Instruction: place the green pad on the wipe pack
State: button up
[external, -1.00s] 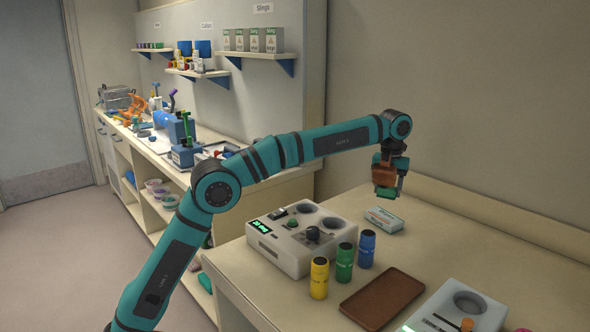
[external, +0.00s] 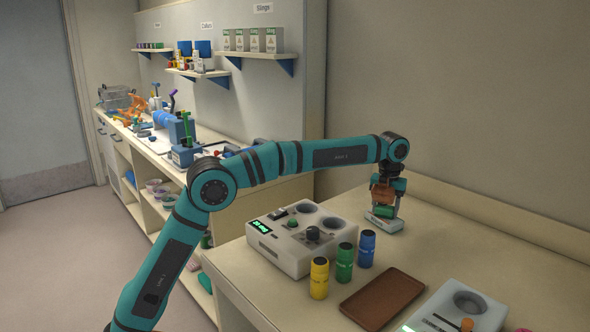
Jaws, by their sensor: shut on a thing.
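The wipe pack (external: 388,224) is a small white and teal packet lying on the bench, behind the blue bottle. My gripper (external: 384,203) points down right over it, with orange-brown jaws. It is shut on the green pad (external: 383,211), which sits low between the jaws at the top of the wipe pack. The pad looks to be touching the pack or just above it; I cannot tell which. The gripper and pad hide part of the pack.
A grey device with a green display (external: 290,245) stands left of the pack. Yellow (external: 319,279), green (external: 344,263) and blue (external: 366,249) bottles stand in front. A brown tray (external: 382,299) and another grey device (external: 455,310) are nearer. The bench right of the pack is clear.

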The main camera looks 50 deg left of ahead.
aim_at(385, 207)
jog(key=o, duration=1)
jog(key=shift+r, duration=0.1)
notch_tip(385, 207, up, 12)
